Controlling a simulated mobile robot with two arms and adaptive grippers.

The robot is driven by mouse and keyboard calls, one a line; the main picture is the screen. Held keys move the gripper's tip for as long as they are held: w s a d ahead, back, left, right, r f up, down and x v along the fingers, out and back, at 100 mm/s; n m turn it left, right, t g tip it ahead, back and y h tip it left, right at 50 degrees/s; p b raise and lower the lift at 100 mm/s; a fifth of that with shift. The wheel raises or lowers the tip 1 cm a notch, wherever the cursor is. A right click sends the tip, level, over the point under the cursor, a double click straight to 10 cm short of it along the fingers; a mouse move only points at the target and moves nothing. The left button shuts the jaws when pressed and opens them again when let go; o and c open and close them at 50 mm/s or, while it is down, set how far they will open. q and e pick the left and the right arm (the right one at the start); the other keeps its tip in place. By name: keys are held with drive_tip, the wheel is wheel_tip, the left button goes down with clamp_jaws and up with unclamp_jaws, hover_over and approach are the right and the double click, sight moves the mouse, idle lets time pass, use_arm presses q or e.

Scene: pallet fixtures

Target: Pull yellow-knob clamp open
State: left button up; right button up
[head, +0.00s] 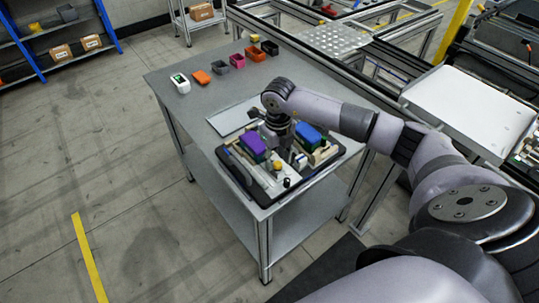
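The pallet fixture (236,174) is a dark tray on the near end of the grey table. It carries a purple block (252,145) on the left and a blue block (308,134) on the right. A small yellow knob (277,166) shows near the front middle of the fixture, on what looks like the clamp. My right gripper (281,147) points down between the two blocks, just behind the yellow knob. Its fingers are small and dark here, so I cannot tell whether they are open or touch the knob. My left gripper is not in view.
A flat grey plate (232,118) lies behind the fixture. Several small coloured bins, among them an orange one (201,77), and a white device (180,83) line the table's far part. A conveyor frame (330,75) runs along the right. The table's left middle is clear.

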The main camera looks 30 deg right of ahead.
drive_tip(key=shift+r+p, duration=1.3)
drive_tip(key=shift+r, duration=1.15)
